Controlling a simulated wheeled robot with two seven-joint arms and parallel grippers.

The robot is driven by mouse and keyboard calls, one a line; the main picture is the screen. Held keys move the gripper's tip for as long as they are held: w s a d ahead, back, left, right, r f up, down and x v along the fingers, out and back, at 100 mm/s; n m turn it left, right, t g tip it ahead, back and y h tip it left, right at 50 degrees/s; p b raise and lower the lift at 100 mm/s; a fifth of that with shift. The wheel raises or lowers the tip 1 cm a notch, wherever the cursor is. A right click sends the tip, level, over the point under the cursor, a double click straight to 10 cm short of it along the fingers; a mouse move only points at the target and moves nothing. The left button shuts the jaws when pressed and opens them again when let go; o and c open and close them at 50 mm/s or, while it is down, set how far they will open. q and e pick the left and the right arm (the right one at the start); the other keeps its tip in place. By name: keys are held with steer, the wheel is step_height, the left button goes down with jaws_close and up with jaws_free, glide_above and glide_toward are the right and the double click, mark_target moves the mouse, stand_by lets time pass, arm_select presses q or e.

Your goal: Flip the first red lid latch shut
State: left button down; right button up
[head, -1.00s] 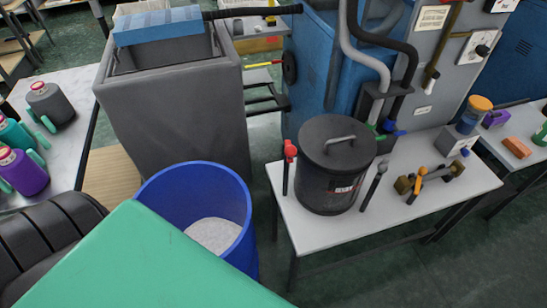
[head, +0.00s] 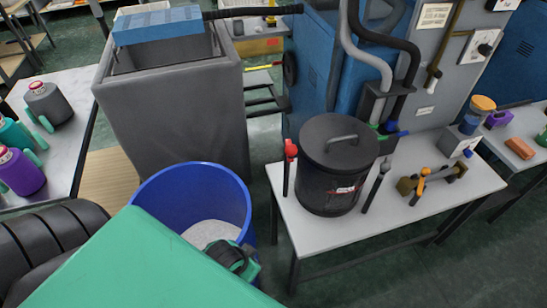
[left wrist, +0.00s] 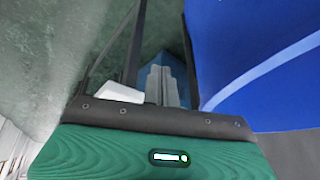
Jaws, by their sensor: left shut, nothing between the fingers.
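A black drum (head: 330,186) with a round black lid (head: 339,142) stands on the white table (head: 335,232) in the head view. A red latch (head: 291,150) on a dark upright post stands just left of the drum, close to the lid's edge. A dark lever (head: 378,182) stands on the drum's right side. My left gripper (left wrist: 163,84) shows in the left wrist view with its grey fingers together and empty, apart from the latch. A green and black part of my arm shows over the blue barrel in the head view. My right gripper is out of view.
The blue barrel (head: 160,200) with pale contents stands left of the table; its blue wall (left wrist: 245,50) fills the right of the left wrist view. Hoses and a blue machine (head: 310,60) rise behind the drum. A brass-coloured tool (head: 430,182) lies right of it.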

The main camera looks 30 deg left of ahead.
arm_select(q)
steer(key=w+a+r+t, duration=0.1)
steer(key=w+a+r+t+h, duration=0.1)
steer(key=w+a+t, duration=0.1)
steer(key=w+a+r+m+t, duration=0.1)
steer(key=w+r, duration=0.1)
steer(key=shift+w+a+t+h, duration=0.2)
steer(key=shift+a+t+h, duration=0.1)
steer(key=shift+a, duration=0.1)
steer(key=w+a+r+m+t+h, duration=0.1)
steer(key=a+r+m+t+h, duration=0.1)
steer(key=a+r+h, duration=0.2)
steer(key=w+a+r+m+t+h, duration=0.2)
steer(key=r+h, duration=0.6)
steer(key=r, duration=0.5)
steer(key=a+m+t, duration=0.1)
steer(key=a, duration=0.1)
steer(key=shift+w+a+r, duration=0.15)
steer(key=shift+w+a, duration=0.1)
steer(key=shift+a, duration=0.05)
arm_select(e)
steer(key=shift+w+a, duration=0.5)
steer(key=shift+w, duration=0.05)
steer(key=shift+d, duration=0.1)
